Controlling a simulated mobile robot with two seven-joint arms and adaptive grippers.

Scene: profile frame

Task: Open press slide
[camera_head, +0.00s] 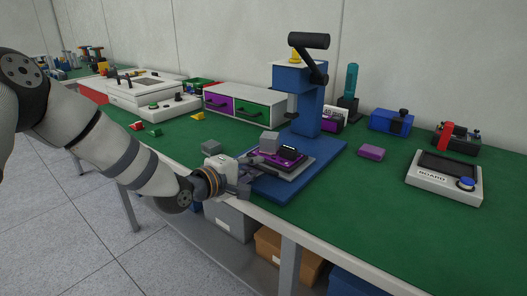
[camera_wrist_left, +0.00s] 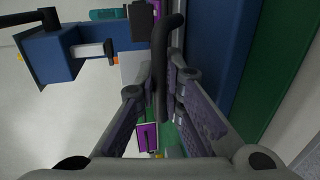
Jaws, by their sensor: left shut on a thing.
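The blue press (camera_head: 312,112) stands on the green table with a black lever on top. It also shows sideways in the wrist view (camera_wrist_left: 48,55). At its foot, on a blue base plate (camera_head: 325,160), is the slide, a grey plate (camera_head: 293,175) carrying a purple fixture (camera_head: 272,158), with a grey block and a black part on top. My left gripper (camera_head: 250,168) is at the slide's front left, near the table edge. In the wrist view its fingers (camera_wrist_left: 160,95) are shut on a dark bar-like handle (camera_wrist_left: 160,65). The handle is mostly hidden in the head view. My right gripper is out of view.
A box with purple and green drawers (camera_head: 245,105) stands behind left. A loose purple block (camera_head: 371,152) and a white board fixture (camera_head: 445,178) are to the right. The front right of the table is clear.

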